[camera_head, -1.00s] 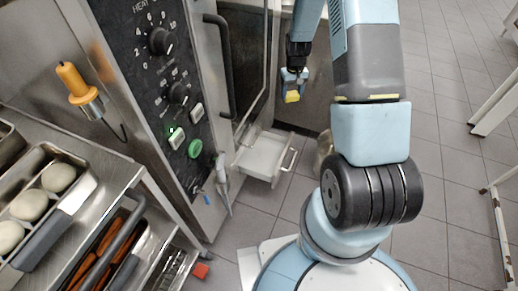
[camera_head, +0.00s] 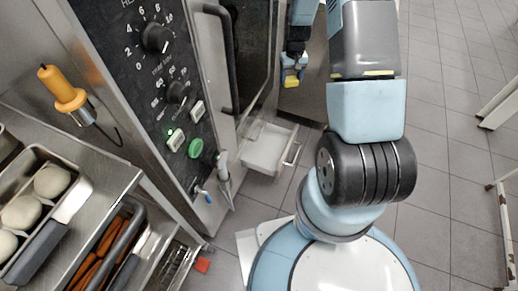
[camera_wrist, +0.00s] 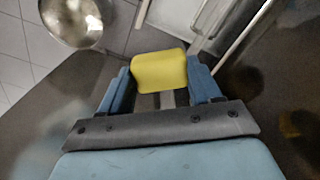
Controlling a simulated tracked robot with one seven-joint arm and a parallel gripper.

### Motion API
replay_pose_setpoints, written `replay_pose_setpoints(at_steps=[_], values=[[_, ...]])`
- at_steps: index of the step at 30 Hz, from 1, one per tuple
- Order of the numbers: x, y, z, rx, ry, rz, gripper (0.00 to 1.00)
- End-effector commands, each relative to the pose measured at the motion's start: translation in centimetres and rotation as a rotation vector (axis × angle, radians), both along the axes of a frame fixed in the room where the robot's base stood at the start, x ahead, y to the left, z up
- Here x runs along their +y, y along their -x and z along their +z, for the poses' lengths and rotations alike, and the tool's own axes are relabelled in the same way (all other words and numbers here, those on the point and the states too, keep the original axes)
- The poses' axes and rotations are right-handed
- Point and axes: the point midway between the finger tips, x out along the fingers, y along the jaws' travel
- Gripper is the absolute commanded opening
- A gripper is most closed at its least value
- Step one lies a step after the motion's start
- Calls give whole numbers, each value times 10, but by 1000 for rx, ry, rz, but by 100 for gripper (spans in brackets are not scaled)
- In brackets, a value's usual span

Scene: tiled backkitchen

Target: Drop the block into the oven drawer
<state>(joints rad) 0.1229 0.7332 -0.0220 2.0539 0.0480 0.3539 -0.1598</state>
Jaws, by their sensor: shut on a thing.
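The yellow block (camera_wrist: 159,71) sits between the two blue fingers of my gripper (camera_wrist: 161,80) in the wrist view. My gripper is shut on it. In the head view the block (camera_head: 291,82) hangs at the end of my gripper (camera_head: 293,76), above and beyond the drawer. The oven drawer (camera_head: 290,152) is a shallow pale tray with a handle. It is pulled out low at the base of the oven and looks empty. In the wrist view a pale surface with a bar-shaped handle shows past the block at the top.
The oven front has a control panel with knobs (camera_head: 157,38) and a dark vertical handle (camera_head: 228,70). A steel bowl (camera_wrist: 73,18) shows in the wrist view. A counter with trays of round pale items (camera_head: 52,181) stands at left.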

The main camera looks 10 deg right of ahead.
Motion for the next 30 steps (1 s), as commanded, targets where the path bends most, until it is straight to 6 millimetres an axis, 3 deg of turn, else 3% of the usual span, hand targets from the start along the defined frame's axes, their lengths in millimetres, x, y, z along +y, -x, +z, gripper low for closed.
replay_pose_setpoints(at_steps=[8, 18, 24, 30], values=[[22, 48, -95, 11, -11, -163, 31], [50, 139, -200, 13, -11, -415, 31], [62, 188, -236, 9, -4, -534, 31], [67, 213, -250, 5, 1, -597, 31]])
